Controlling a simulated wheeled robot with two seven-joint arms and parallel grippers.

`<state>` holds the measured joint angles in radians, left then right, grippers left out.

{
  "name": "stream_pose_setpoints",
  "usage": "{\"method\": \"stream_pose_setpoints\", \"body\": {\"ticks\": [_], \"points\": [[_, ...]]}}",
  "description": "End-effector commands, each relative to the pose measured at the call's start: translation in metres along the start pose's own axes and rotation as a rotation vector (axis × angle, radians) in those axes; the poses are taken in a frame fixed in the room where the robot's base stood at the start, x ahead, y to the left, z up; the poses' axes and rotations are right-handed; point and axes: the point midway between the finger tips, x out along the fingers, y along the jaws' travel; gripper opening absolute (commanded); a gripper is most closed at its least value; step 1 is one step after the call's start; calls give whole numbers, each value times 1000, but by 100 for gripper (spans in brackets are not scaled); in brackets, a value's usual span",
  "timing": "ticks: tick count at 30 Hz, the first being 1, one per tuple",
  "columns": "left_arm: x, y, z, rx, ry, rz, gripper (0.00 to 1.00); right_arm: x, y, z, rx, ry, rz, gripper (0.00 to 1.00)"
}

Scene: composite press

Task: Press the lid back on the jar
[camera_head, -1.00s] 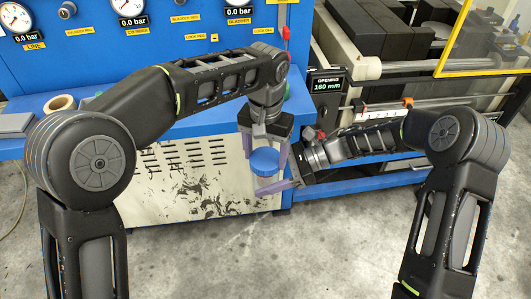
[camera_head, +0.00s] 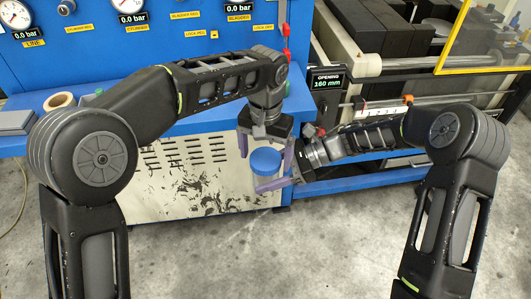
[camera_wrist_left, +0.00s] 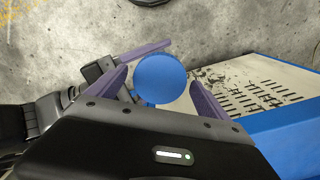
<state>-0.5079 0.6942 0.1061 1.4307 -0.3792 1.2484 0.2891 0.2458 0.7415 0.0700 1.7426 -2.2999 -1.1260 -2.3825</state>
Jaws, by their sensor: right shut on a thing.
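The jar's round blue lid (camera_head: 265,159) lies face up between the fingers of my left gripper (camera_head: 265,151). In the left wrist view the lid (camera_wrist_left: 160,78) is a plain blue disc. The fingers of my left gripper (camera_wrist_left: 159,80) stand apart on either side of it, with narrow gaps. The jar is mostly hidden below the lid, so I cannot tell whether the lid is fully seated. My right gripper (camera_head: 272,186) comes in from the right and is shut on the jar below the lid.
A blue bench with a scuffed vented cream panel (camera_head: 190,185) stands behind. A press (camera_head: 390,70) with an opening display (camera_head: 327,80) is at the back right. A tape roll (camera_head: 59,101) lies on the bench at left. The concrete floor in front is clear.

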Motion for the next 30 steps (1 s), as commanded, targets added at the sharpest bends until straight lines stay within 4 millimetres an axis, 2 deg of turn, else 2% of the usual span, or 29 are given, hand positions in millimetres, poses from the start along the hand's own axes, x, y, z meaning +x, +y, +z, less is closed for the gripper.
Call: {"method": "stream_pose_setpoints", "body": {"ticks": [13, 17, 22, 30], "points": [[-7, 0, -1, 0, 2, 0, 93, 0, 0, 1, -1, -1, 0, 0], [-22, 0, -1, 0, 4, 0, 93, 0, 0, 1, -1, -1, 0, 0], [-53, 0, -1, 0, 4, 1, 93, 0, 0, 1, -1, -1, 0, 0], [-63, 1, 1, 1, -10, -5, 93, 0, 0, 0, -1, -1, 0, 0]]}}
